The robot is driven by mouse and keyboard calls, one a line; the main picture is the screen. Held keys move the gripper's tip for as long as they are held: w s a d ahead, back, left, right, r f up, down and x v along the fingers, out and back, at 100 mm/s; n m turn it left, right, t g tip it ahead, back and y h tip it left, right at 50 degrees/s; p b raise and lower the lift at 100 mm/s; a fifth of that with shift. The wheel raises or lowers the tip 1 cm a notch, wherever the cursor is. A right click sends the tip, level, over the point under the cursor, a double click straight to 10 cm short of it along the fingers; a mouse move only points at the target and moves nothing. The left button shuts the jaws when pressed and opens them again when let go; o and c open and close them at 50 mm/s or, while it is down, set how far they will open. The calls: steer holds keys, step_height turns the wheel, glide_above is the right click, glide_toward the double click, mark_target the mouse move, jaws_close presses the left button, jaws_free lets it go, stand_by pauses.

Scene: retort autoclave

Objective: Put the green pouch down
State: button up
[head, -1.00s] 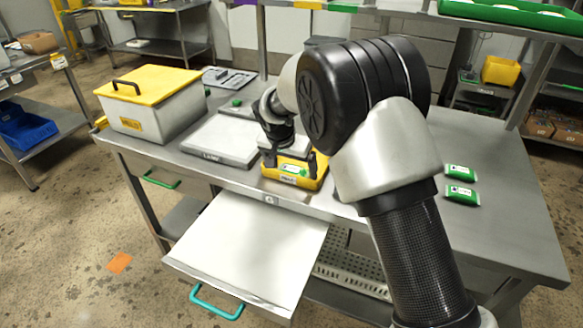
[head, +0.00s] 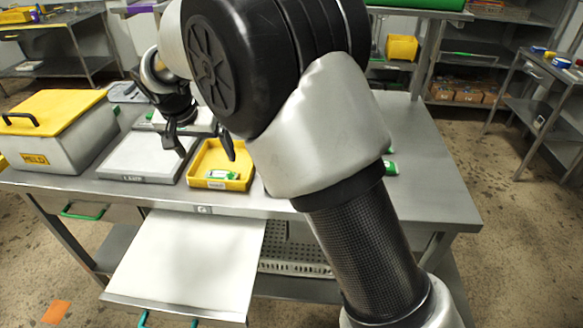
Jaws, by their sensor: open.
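A green and white pouch (head: 222,175) lies in the shallow yellow tray (head: 233,186) on the steel table, near the tray's front side. My gripper (head: 206,153) is open and empty, with its dark fingers apart. It hangs up and to the left of the pouch in the picture, around the tray's left rim and the white slab. The pouch is clear of both fingers. A second green pouch (head: 390,168) shows partly behind my arm on the right of the table.
A white slab (head: 143,157) is left of the tray. A grey box with a yellow lid (head: 57,129) stands at the table's left end. A white-topped drawer (head: 187,259) is pulled out in front. The table's right side (head: 425,150) is mostly clear.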

steer(key=s+d+r, duration=0.4)
steer(key=d+r, duration=0.2)
steer(key=d, duration=0.4)
steer(key=s+d+r, duration=0.5)
steer(key=d+r, duration=0.1)
steer(key=d, duration=0.5)
steer(key=s+d, duration=0.6)
steer(key=s, duration=0.3)
steer(key=s+d+f+n+t, duration=0.1)
steer(key=s+d, duration=0.4)
steer(key=s, duration=0.4)
steer(key=shift+s+d+f+n+y, duration=0.15)
steer(key=shift+d+f+n+y, duration=0.05)
steer(key=shift+d+n+y, duration=0.15)
